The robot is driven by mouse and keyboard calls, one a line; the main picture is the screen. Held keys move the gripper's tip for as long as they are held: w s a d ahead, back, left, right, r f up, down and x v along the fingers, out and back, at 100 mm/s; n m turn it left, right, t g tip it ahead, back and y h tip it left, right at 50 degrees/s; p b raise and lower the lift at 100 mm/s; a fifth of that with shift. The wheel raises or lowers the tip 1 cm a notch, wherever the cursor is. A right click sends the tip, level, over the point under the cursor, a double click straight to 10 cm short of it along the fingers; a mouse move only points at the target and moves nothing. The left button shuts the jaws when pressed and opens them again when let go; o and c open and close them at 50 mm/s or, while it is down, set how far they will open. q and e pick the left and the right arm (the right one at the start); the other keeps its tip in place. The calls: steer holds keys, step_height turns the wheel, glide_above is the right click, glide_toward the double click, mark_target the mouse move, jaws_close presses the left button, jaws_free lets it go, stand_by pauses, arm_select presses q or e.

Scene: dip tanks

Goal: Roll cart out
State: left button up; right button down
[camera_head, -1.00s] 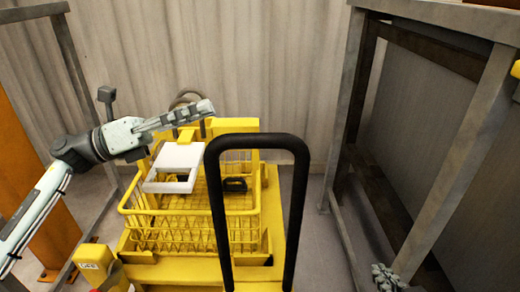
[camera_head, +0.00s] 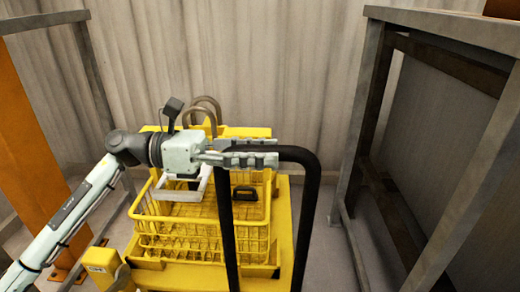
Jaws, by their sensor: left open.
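The yellow cart (camera_head: 203,274) stands ahead of me, with a yellow wire basket (camera_head: 165,232) on it. A black looped push handle (camera_head: 308,215) rises at its near side. My left gripper (camera_head: 275,158) is open at the top left of this handle, its fingers pointing right along the top bar. Whether it touches the bar I cannot tell. My left arm passes over the basket's left side and hides part of the white frame (camera_head: 182,196) in it. My right gripper is not in view.
A grey metal frame (camera_head: 355,130) stands to the right of the cart. An orange post (camera_head: 35,170) and another grey frame (camera_head: 95,85) stand at the left. A pale corrugated wall (camera_head: 270,60) closes the back. A strip of floor is clear right of the cart.

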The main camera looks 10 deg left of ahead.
arm_select(q)
jaws_close()
stand_by(0.5)
